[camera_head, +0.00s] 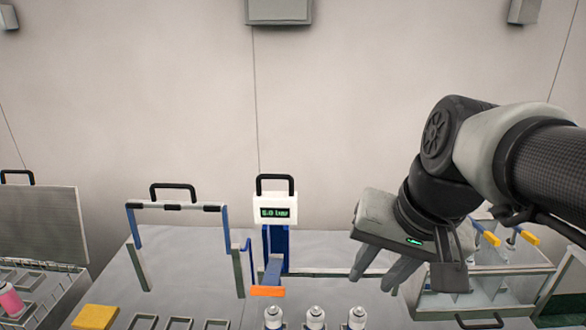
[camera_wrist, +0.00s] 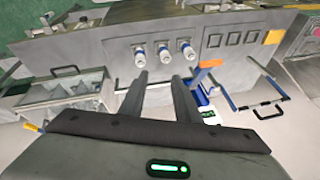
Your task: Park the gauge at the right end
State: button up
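The gauge (camera_head: 274,209) is a white box with a green "5.0 bar" readout and a black handle on top. It sits on a blue upright (camera_head: 277,248) near the middle of the bench. An orange-tipped blue arm (camera_head: 267,290) reaches forward from its base. In the wrist view the gauge (camera_wrist: 209,116) is partly hidden behind a finger. My gripper (camera_head: 378,280) is to the right of the gauge, apart from it, pointing down. In the wrist view my gripper (camera_wrist: 159,80) has its two fingers spread with nothing between them.
A low rail (camera_head: 318,273) runs right from the upright. Several white cans (camera_head: 315,317) stand at the front. A hinged frame (camera_head: 176,206) with a black handle stands left of the gauge. A divided bin (camera_head: 505,285) with yellow-handled items is at the right.

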jog(key=w+a+m+g+y+b, duration=0.1)
jog(key=w+a+m+g+y, duration=0.25)
jog(key=w+a, duration=0.35)
jog(key=m+y+b, duration=0.3)
jog(key=m+y, duration=0.7)
jog(key=y, duration=0.3)
send_near(265, 176)
jog(key=shift+n, duration=0.25)
jog(key=a, duration=1.2)
jog(key=shift+w+a+f+p, duration=0.1)
jog(key=shift+w+f+p, duration=0.05)
jog(key=shift+w+p, duration=0.25)
grip_shut()
